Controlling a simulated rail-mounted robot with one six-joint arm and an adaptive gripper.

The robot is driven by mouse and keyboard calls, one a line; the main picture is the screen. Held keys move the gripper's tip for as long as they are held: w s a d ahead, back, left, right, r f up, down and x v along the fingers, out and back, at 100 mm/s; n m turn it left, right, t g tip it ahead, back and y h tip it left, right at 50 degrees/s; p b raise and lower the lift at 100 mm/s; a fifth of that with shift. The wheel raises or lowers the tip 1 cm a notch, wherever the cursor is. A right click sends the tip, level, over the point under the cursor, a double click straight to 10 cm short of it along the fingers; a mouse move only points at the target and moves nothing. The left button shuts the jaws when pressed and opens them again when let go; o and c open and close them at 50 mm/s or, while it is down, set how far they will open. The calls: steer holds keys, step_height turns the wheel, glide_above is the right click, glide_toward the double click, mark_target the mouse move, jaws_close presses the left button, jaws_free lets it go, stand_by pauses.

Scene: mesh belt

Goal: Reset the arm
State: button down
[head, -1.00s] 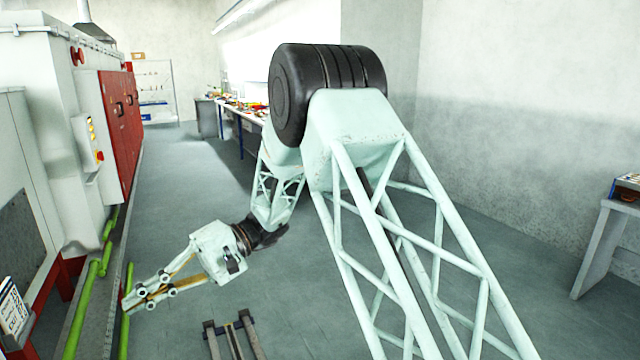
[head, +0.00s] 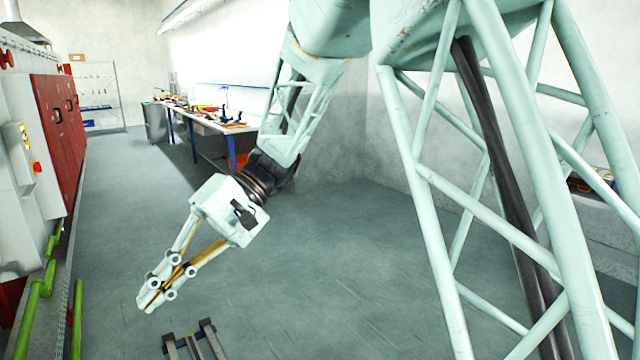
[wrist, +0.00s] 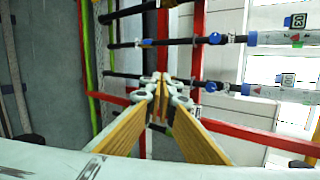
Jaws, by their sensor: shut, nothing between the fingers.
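My gripper (head: 151,302) is shut and empty, pointing down and to the left above the grey floor in the head view. Its two fingers meet at their tips, and it also shows in the wrist view (wrist: 161,80), with wooden inner pads. My pale green lattice arm fills the right of the head view and is raised. The fingers appear apart from everything around them in the head view.
A red and white machine cabinet (head: 52,130) stands at the left, with green pipes (head: 76,320) along its foot. Red bars (wrist: 245,134) and dark pipes (wrist: 215,40) lie beyond the fingers in the wrist view. A workbench (head: 205,125) stands at the back.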

steer(key=s+d+r+m+t+h, duration=0.1)
steer(key=s+d+t, duration=0.3)
steer(key=d, duration=1.2)
steer(key=s+d+r+m+t+h, duration=0.2)
steer(key=s+d, duration=0.7)
steer(key=d, duration=0.8)
steer(key=s+d+r+m+t+h, duration=0.2)
steer(key=s+d+t+h, duration=0.3)
steer(key=d, duration=1.2)
steer(key=shift+s+m+t, duration=0.6)
steer(key=shift+s+m, duration=0.2)
steer(key=shift+s, duration=0.1)
steer(key=shift+a+r, duration=0.1)
